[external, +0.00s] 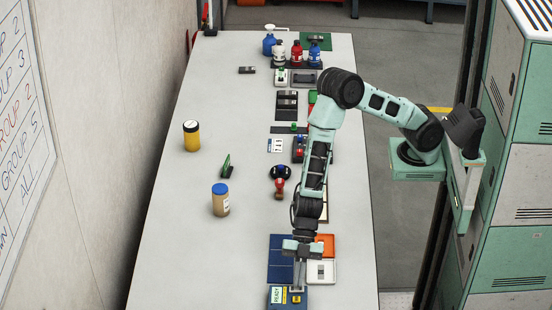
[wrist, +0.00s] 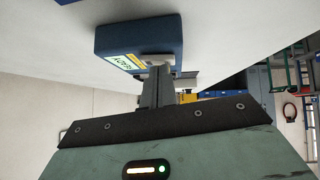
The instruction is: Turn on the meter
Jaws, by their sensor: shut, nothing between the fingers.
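The meter (external: 273,306) is a blue box at the near end of the table, with a pale panel that seems to read READY and a yellow part beside it. In the wrist view the blue box (wrist: 115,38) fills the upper middle, its pale panel facing my fingers. My gripper (external: 297,289) is shut and empty, pointing down at the meter. In the wrist view the fingertips (wrist: 160,70) are right at the box beside the panel. They overlap a small light part there, and I cannot tell whether they touch it.
Just behind the meter are a dark blue tray (external: 281,258), an orange tray (external: 327,240) and a white tray (external: 329,279). A blue-lidded jar (external: 220,203) and a yellow jar (external: 191,138) stand to the left.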

